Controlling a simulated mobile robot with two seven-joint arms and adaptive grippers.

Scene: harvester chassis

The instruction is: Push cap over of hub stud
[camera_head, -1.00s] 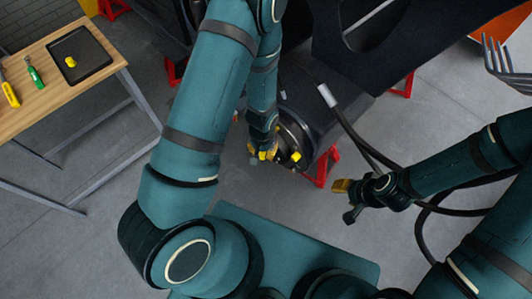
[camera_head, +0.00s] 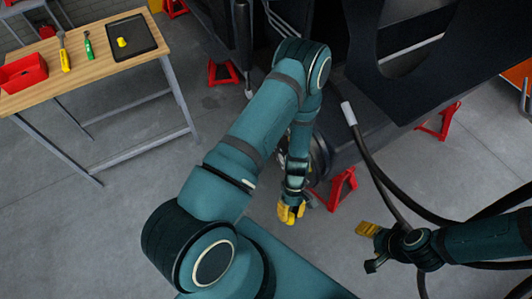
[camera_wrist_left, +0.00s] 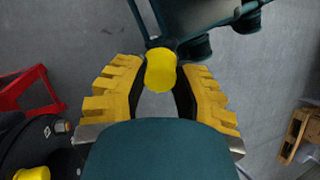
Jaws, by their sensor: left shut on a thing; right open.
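My left gripper (camera_head: 291,211) hangs below the arm, near the front of the chassis. In the left wrist view (camera_wrist_left: 160,88) its yellow fingers are shut on a yellow cap (camera_wrist_left: 160,70). The dark round hub (camera_wrist_left: 22,145) shows at the lower left of that view, apart from the gripper. A bare stud (camera_wrist_left: 61,127) stands at its edge, and another yellow cap (camera_wrist_left: 32,173) sits lower on it. In the head view the hub (camera_head: 320,155) is mostly hidden behind my left arm. My right gripper (camera_head: 371,246) is open and empty at the right.
A wooden table (camera_head: 96,80) at the left holds a black tray (camera_head: 137,30) with a yellow cap (camera_head: 122,42), a red bin (camera_head: 24,72) and hand tools. Red stands (camera_head: 342,188) support the dark chassis (camera_head: 375,100). A black hose (camera_head: 372,160) hangs near my right arm.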

